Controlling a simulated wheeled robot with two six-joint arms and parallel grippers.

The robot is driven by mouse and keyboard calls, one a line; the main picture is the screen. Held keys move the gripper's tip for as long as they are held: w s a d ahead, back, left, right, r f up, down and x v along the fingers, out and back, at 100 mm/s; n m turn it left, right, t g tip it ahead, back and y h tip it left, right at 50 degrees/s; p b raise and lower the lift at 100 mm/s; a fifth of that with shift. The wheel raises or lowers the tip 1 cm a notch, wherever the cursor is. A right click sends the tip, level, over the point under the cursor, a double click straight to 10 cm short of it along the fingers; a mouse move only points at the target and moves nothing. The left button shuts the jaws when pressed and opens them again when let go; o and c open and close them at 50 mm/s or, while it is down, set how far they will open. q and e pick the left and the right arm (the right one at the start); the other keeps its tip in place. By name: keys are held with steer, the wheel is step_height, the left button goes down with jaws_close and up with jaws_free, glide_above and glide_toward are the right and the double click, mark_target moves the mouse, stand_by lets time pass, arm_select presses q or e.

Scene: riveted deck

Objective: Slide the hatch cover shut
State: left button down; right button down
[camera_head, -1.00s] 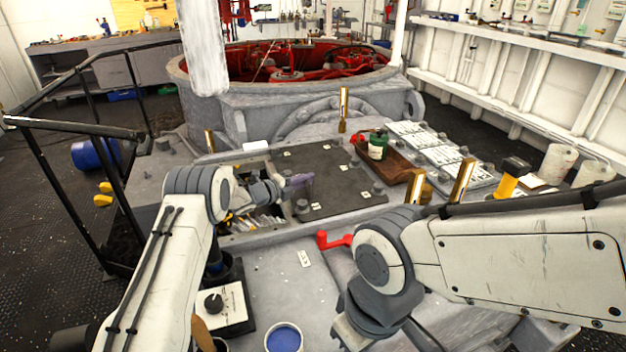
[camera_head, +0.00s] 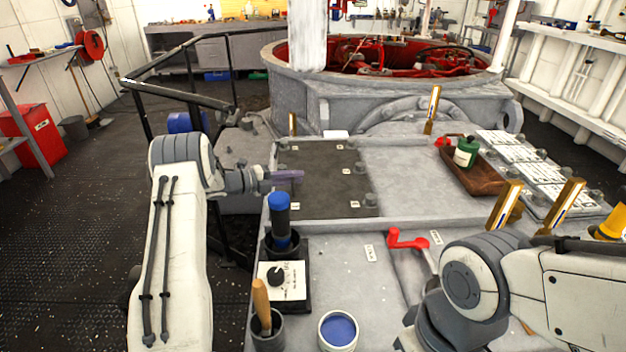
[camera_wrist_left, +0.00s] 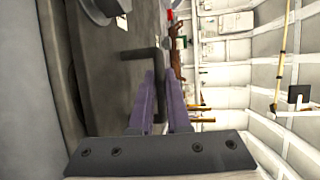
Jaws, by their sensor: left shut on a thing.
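The hatch cover (camera_head: 325,165) is a dark grey flat plate with small white labels and bolt-like knobs. It lies at the left end of the grey bench top, and no opening shows around it. In the left wrist view, the cover (camera_wrist_left: 105,75) carries a dark bent handle (camera_wrist_left: 143,54). My left gripper (camera_head: 300,174) has purple fingers and reaches over the cover's left edge. In the left wrist view, the fingers (camera_wrist_left: 162,82) are shut on the handle. My right arm comes in from the right; its fingers are out of view.
A red crank handle (camera_head: 405,240), a blue-capped bottle (camera_head: 280,215), a dial box (camera_head: 284,283) and a blue-filled cup (camera_head: 338,330) are in front. A wooden tray (camera_head: 475,175) holds a green canister (camera_head: 466,152). Bare bench top lies right of the cover.

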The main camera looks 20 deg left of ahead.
arm_select(q)
steer(key=shift+s+a, duration=0.2)
steer(key=shift+a, duration=0.45)
steer(key=c, duration=1.1)
jaws_free()
steer(key=shift+o, duration=1.1)
steer(key=shift+s+a, duration=0.1)
steer(key=shift+a, duration=0.1)
steer(key=shift+d, duration=0.3)
